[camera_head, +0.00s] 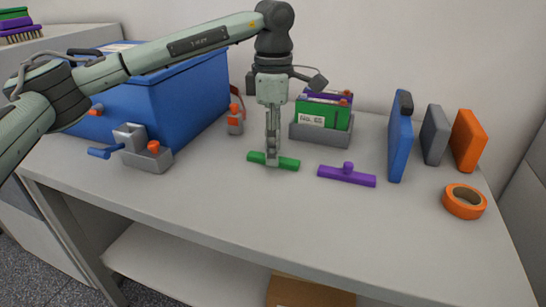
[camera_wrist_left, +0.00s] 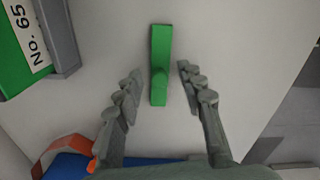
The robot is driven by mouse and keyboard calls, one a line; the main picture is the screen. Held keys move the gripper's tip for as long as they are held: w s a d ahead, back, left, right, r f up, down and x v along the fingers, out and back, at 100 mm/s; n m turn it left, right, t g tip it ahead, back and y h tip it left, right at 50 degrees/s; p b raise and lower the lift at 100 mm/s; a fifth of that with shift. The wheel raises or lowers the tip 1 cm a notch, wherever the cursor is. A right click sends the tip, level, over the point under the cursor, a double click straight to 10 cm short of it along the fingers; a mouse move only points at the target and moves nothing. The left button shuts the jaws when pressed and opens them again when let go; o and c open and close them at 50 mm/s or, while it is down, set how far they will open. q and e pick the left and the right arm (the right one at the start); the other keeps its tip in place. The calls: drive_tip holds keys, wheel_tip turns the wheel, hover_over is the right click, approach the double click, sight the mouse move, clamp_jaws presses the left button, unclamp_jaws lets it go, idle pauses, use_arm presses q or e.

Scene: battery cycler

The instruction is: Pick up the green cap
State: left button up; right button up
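The green cap (camera_head: 285,162) is a flat bar lying on the table, in front of the grey holder. My left gripper (camera_head: 272,160) points straight down over it, and its fingers cover the middle of the cap in the head view. Those fingertips of my left gripper (camera_wrist_left: 160,72) are spread wide, with a gap on both sides of the cap. My right gripper is in neither view.
A purple cap (camera_head: 347,175) lies to the right of the green one. A grey holder with a green battery (camera_head: 323,113) stands behind. A blue box (camera_head: 165,105) and grey clamp (camera_head: 145,152) are left. A blue block (camera_head: 399,140) and orange tape roll (camera_head: 464,202) are right. The table front is clear.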

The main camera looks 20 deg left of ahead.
use_arm(q)
clamp_jaws()
drive_tip(key=shift+r, duration=0.1)
